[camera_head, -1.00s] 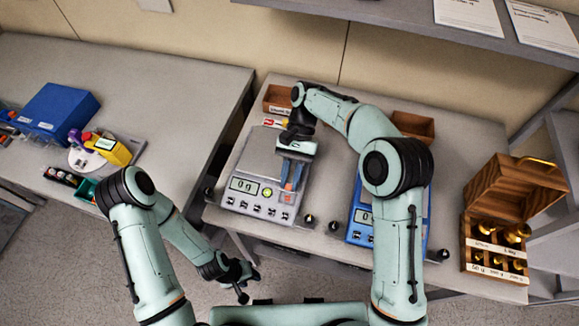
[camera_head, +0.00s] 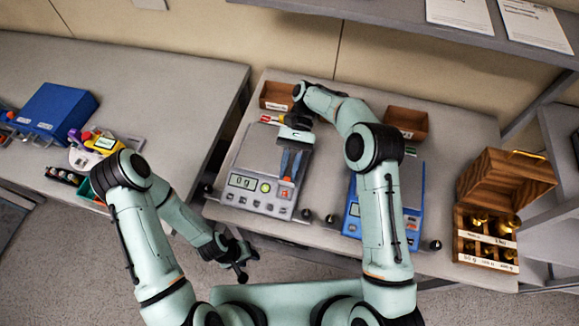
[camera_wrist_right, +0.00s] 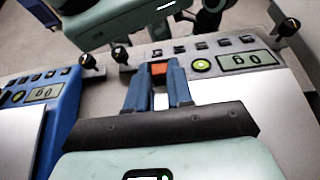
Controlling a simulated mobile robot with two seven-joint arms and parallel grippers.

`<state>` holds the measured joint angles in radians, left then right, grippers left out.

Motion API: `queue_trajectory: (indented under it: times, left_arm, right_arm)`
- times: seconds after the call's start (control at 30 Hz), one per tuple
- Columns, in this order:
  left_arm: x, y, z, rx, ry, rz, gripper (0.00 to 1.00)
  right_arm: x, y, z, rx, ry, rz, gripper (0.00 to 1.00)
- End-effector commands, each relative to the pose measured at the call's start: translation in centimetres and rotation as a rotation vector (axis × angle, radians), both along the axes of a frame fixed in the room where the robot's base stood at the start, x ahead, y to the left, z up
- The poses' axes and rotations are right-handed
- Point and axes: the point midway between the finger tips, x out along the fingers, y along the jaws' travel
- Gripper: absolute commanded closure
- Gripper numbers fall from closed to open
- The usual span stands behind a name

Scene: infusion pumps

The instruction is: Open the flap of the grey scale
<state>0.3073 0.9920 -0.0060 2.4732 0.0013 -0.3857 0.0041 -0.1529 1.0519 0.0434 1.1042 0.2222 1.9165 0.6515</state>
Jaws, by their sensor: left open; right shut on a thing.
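The grey scale (camera_head: 247,160) stands on the right-hand table, with its display (camera_head: 242,181) at the front showing a zero. It also shows in the right wrist view (camera_wrist_right: 270,100). My right gripper (camera_head: 287,178) is over the right front part of the grey scale. Its blue fingers (camera_wrist_right: 158,75) are shut on a small orange piece (camera_wrist_right: 159,68) at the scale's front right. The arm and gripper hide part of the scale, and I cannot tell how far the flap is raised. My left gripper (camera_head: 243,262) is open and empty in front of the table, away from the scale.
A blue scale (camera_head: 353,222) stands to the right of the grey one, partly behind my right arm. Two wooden trays (camera_head: 276,96) (camera_head: 408,121) are at the back. An open wooden weight box (camera_head: 487,238) is at the right. Dark knobs (camera_head: 305,215) stand near the table's front edge.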

Motion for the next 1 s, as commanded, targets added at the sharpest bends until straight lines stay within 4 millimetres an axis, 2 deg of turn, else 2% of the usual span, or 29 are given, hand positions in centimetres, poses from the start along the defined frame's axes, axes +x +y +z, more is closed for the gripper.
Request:
queue_trajectory:
  times: [0.1, 0.13, 0.2, 0.77, 1.0]
  left_arm:
    - [-0.03, 0.01, -0.02, 0.0, 0.0, 0.0, 0.57]
    - [-0.03, 0.01, -0.02, 0.0, 0.0, 0.0, 0.57]
    - [-0.04, 0.0, -0.02, 0.0, 0.0, 0.0, 0.57]
    - [-0.01, -0.01, -0.01, 0.0, 0.0, 0.0, 0.57]
    - [-0.66, 0.0, -0.5, 0.0, 0.008, 0.0, 0.57]
  right_arm:
    - [-0.2, 0.1, -0.05, 0.001, 0.007, 0.005, 1.0]
    - [-0.2, 0.11, -0.06, 0.001, 0.007, 0.005, 0.72]
    - [-0.21, 0.1, -0.07, 0.0, 0.007, 0.004, 0.53]
    - [-0.15, 0.06, 0.01, -0.004, -0.007, 0.003, 0.53]
    - [-0.96, 0.3, 0.45, -0.047, -0.149, 0.004, 0.53]
